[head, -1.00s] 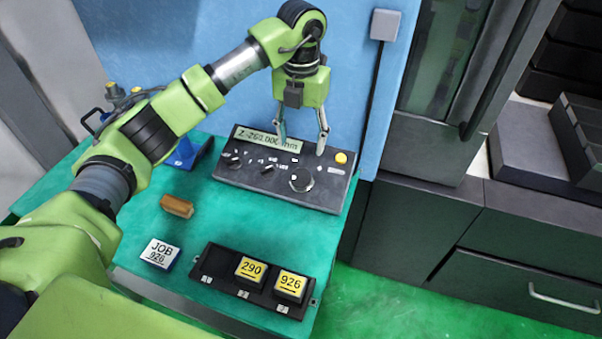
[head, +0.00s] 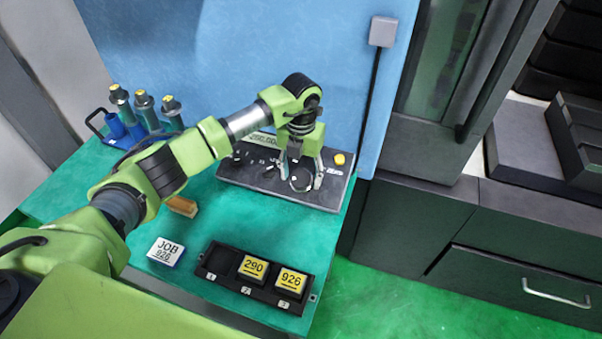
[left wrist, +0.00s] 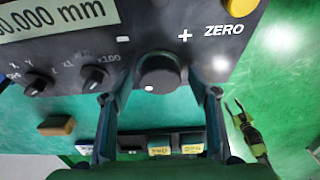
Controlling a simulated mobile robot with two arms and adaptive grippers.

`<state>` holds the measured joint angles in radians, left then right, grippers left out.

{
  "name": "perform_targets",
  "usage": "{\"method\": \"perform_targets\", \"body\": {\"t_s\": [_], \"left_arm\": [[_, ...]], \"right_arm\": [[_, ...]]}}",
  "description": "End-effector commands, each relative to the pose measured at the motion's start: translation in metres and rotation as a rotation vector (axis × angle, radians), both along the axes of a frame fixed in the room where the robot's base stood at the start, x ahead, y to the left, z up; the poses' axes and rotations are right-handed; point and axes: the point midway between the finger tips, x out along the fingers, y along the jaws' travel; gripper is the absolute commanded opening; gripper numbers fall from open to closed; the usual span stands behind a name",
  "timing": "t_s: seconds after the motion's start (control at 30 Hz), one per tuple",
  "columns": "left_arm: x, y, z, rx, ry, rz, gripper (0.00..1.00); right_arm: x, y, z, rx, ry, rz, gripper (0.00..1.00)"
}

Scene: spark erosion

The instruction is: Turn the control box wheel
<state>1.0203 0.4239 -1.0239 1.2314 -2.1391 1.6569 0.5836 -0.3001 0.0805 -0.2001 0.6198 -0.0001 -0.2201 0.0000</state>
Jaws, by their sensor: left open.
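The dark control box (head: 240,176) lies at the back of the green table. Its round black wheel (left wrist: 160,72) has a white dot near its lower edge in the left wrist view. My left gripper (head: 301,182) is open, pointing down at the box. Its fingers stand on either side of the wheel, and I see a gap on each side in the left wrist view. The head view partly hides the wheel behind the gripper. My right gripper (left wrist: 236,113) shows small at the right of the left wrist view, jaws apart, away from the box.
A yellow button (head: 339,159) and small knobs (left wrist: 95,78) are on the box. A black tray (head: 228,280) holds yellow blocks 290 and 926.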

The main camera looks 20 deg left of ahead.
Motion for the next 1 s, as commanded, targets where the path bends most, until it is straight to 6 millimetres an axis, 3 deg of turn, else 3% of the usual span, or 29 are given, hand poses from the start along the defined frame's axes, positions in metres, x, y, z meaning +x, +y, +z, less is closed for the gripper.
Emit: {"method": "perform_targets", "body": {"t_s": [0.03, 0.17, 0.63, 1.0], "left_arm": [[0.000, 0.000, 0.000, 0.000, 0.000, 0.000, 0.49], [0.000, 0.000, 0.000, 0.000, 0.000, 0.000, 0.17], [-0.001, 0.001, -0.001, -0.021, 0.003, 0.051, 0.17], [-0.001, 0.003, -0.003, -0.122, 0.007, 0.303, 0.17]], "right_arm": [[0.000, 0.000, 0.000, 0.000, 0.000, 0.000, 0.40], [0.000, 0.000, 0.000, 0.000, 0.000, 0.000, 0.40], [0.000, 0.000, -0.003, 0.000, 0.000, 0.000, 0.40], [0.001, 0.000, -0.013, 0.000, -0.001, 0.000, 0.40]]}}
